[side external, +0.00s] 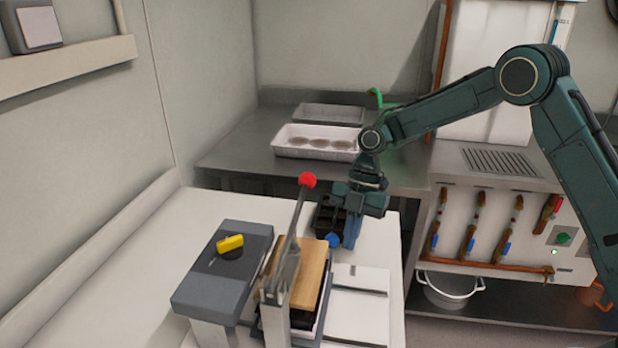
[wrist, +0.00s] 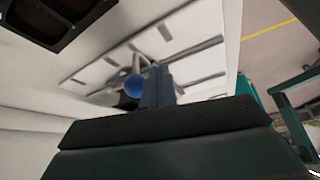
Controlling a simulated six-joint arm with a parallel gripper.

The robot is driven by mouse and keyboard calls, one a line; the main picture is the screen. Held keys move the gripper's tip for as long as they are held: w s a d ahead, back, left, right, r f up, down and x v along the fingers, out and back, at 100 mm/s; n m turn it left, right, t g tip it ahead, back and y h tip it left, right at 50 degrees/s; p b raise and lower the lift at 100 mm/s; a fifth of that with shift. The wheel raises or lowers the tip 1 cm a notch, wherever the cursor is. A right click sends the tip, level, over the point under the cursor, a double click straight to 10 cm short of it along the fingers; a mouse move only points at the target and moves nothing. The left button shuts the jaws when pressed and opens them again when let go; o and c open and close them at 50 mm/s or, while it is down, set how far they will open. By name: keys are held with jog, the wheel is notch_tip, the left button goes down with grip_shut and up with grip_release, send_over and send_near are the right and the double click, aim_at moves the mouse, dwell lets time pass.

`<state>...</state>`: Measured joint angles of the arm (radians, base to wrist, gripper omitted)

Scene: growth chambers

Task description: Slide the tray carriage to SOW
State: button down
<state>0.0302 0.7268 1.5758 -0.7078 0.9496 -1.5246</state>
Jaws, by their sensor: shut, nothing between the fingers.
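A blue ball knob (side external: 333,240) sits at the near edge of a black cell tray (side external: 325,218), which appears to be on the tray carriage; the carriage itself is mostly hidden. My gripper (side external: 350,244) points down with its blue fingers shut and empty, just right of the knob. In the wrist view the shut fingers (wrist: 158,75) stand beside the blue knob (wrist: 135,87); I cannot tell if they touch it. Part of a black tray (wrist: 58,18) shows at upper left there. A white slotted plate (side external: 358,285) lies in front. I can read no SOW mark.
A lever with a red ball (side external: 308,180) rises beside a wooden block (side external: 300,268), left of my gripper. A grey box (side external: 225,275) with a yellow handle (side external: 230,242) stands further left. A white tray (side external: 315,142) is on the steel bench behind. The left white tabletop is clear.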

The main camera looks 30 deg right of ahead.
jog(key=shift+r, duration=0.15)
notch_tip(320, 180, up, 9)
jog(key=shift+s+d, duration=0.4)
dwell(0.9)
jog(key=s+d+r+m+t+h, duration=0.25)
jog(key=s+r+m+t, duration=0.25)
jog(key=s+r+m, duration=0.8)
jog(key=s+d+f+m+t+h, duration=0.1)
jog(key=s+d+m, duration=0.2)
jog(key=s+m, duration=0.2)
jog(key=s+d+f+m+t+h, duration=0.1)
jog(key=s+m, duration=0.4)
jog(key=s, duration=0.5)
jog(key=shift+d+f+m+t, duration=0.3)
jog(key=shift+d+f+t, duration=0.35)
jog(key=shift+d, duration=0.75)
